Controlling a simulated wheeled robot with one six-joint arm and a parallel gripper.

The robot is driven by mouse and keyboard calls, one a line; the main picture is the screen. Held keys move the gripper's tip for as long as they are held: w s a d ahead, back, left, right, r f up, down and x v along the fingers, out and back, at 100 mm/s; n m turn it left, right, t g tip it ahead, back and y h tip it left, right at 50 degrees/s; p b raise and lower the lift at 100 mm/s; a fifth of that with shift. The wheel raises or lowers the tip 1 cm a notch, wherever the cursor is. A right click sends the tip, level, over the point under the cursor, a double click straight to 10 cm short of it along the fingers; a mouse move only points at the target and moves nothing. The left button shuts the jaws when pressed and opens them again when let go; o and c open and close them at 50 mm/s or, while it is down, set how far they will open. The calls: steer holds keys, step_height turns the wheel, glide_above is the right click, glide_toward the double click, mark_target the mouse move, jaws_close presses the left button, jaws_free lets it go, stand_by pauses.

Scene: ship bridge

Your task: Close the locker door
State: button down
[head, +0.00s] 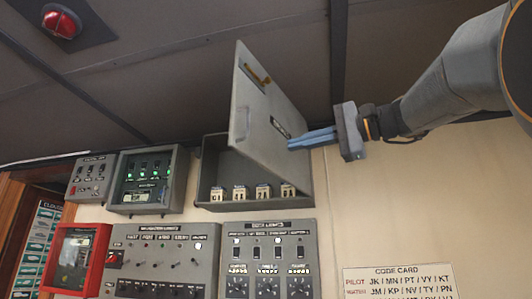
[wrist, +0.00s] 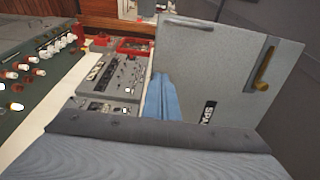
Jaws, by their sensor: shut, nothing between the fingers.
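The locker (head: 210,185) is a grey open box high on the wall, with several small numbered blocks along its floor. Its grey door (head: 262,105) stands wide open, swung out from the box, with a brass handle (head: 257,75) and a dark label on its face. My gripper (head: 290,145), with blue fingers, is shut and empty at the right of the door, its tips at or very near the door's lower right part. In the wrist view the door (wrist: 225,75) fills the right, with the fingers (wrist: 160,98) beside its lower left edge. I cannot tell whether they touch it.
Control panels (head: 268,260) sit below the locker, with a green-lit panel (head: 148,180) to its left. A red box (head: 80,258) is at lower left. A code card (head: 398,283) is on the wall at lower right. The wall right of the locker is bare.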

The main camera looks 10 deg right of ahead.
mark_target(256, 155)
steer(key=p+x, duration=0.3)
steer(key=x, duration=0.5)
steer(key=shift+a, duration=0.15)
steer(key=shift+w+a, duration=0.45)
